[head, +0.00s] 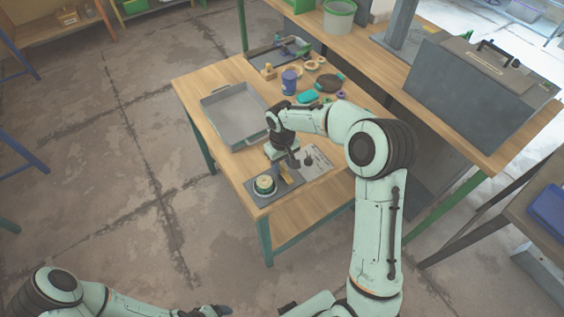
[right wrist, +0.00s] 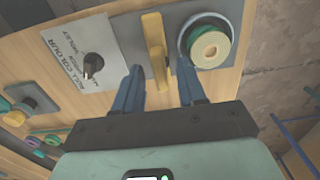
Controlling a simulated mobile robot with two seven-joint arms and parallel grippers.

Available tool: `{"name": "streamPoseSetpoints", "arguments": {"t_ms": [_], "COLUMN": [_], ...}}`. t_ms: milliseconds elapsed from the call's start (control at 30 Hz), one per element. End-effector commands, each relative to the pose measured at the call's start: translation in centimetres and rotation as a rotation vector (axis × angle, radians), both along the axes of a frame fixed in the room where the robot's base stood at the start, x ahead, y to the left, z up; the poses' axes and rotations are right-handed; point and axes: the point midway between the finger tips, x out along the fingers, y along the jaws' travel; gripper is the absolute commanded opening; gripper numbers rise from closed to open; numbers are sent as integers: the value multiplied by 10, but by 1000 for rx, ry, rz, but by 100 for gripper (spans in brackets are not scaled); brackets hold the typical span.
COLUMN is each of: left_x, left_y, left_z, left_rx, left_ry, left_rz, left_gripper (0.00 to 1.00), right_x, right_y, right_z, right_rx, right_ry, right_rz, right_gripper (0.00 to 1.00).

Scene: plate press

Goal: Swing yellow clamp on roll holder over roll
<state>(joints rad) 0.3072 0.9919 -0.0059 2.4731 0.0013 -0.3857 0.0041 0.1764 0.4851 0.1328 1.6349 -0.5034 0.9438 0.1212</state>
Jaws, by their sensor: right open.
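The roll (head: 264,185) is a pale yellow and green ring on a grey plate at the table's near corner. It also shows in the right wrist view (right wrist: 209,46). The yellow clamp (right wrist: 154,45) is a bar standing beside the roll, not over it. It shows small in the head view (head: 287,175). My right gripper (right wrist: 160,66) is open, with its two blue fingers on either side of the clamp's lower end in the picture; I cannot tell whether they touch it. My left gripper (head: 210,311) is at the bottom edge of the head view, partly cut off.
A black knob (right wrist: 92,65) sits on a printed label sheet (right wrist: 75,50) beside the clamp. A grey tray (head: 232,112) lies on the table's left part. A blue cup (head: 289,80) and other small items stand further back. A large grey box (head: 465,95) is on the right bench.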

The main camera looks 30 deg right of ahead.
Motion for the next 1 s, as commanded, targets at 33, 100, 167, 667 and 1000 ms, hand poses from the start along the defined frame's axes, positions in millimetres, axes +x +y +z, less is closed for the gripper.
{"name": "streamPoseSetpoints", "arguments": {"t_ms": [33, 100, 167, 667, 1000], "left_x": [0, 0, 0, -3, -11], "left_y": [0, 0, 0, 0, 0], "left_z": [0, 0, 0, -3, -13], "left_rx": [0, 0, 0, 0, 0], "left_ry": [0, 0, 0, 3, 12], "left_rz": [0, 0, 0, 0, 0], "left_gripper": [80, 80, 80, 80, 80], "right_x": [0, 0, 0, -1, 0], "right_y": [0, 0, 0, 0, 1], "right_z": [0, 0, 0, 0, -1], "right_rx": [0, 0, 0, 1, 0], "right_ry": [0, 1, 1, 2, 1], "right_rz": [0, 0, 0, -60, -307], "right_gripper": [40, 34, 14, 0, 0]}}
